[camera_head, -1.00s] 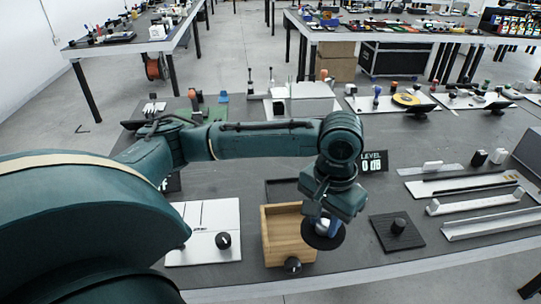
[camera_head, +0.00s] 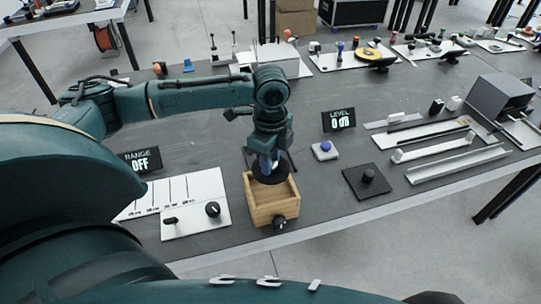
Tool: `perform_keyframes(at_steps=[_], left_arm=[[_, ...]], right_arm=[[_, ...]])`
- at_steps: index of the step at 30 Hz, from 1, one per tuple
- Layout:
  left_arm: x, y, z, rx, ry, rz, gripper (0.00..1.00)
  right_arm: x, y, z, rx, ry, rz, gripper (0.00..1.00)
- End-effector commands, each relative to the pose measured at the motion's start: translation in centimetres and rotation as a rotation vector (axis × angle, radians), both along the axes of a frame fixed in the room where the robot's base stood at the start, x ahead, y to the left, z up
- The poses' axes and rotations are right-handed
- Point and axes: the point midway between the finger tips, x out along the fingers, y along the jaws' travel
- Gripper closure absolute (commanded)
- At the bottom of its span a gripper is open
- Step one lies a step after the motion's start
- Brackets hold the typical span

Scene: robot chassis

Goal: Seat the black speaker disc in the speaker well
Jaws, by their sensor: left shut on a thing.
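The black speaker disc (camera_head: 256,178) is held roughly level in my left gripper (camera_head: 267,163). My left gripper points down and is shut on the middle of the disc's upper side. A light wooden box (camera_head: 273,210) with a dark knob on its front lies directly below. The disc overlaps the box's open top and back rim in the head view. I cannot tell whether the disc touches the box. My right gripper is not in view.
A white panel with sliders and a black knob (camera_head: 213,209) lies left of the box. A blue-topped button (camera_head: 325,147) and a black square pad with a knob (camera_head: 367,177) lie to its right. Long white trays (camera_head: 457,165) are farther right. Bare grey table lies between them.

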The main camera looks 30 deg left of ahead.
Motion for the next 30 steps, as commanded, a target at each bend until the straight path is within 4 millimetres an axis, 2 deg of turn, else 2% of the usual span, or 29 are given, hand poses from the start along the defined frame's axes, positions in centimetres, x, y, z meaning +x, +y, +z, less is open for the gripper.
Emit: perform_keyframes(at_steps=[6, 11, 19, 30], left_arm=[[0.0, 0.0, 0.1, 0.000, 0.000, 0.002, 0.97], [0.0, 0.0, 0.6, -0.001, 0.002, 0.004, 0.97], [0.0, 0.0, -2.4, -0.001, 0.001, 0.002, 0.97], [0.0, 0.0, -6.2, -0.001, 0.001, 0.004, 0.97]], right_arm=[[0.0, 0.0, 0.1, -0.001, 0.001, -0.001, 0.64], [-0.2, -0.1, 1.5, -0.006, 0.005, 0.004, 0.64], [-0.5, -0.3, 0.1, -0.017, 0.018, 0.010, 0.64], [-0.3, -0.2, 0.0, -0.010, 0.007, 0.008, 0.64]])
